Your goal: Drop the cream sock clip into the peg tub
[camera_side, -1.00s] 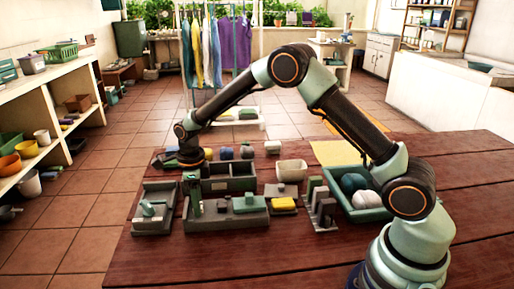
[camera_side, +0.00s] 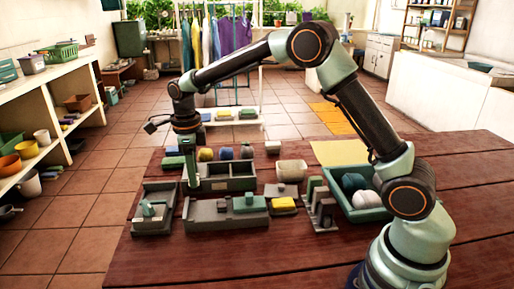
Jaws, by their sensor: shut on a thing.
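My gripper (camera_side: 192,184) points down at the left end of the grey divided tray (camera_side: 240,184), with its tips low in front of or inside the left part; I cannot tell which. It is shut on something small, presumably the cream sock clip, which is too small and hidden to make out. A cream tub (camera_side: 291,171), probably the peg tub, is to the right of the gripper, beyond the tray. It looks tipped on its side.
A grey tray with blocks (camera_side: 225,218) and a smaller holder (camera_side: 153,218) stand in front. The front of the table is bare.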

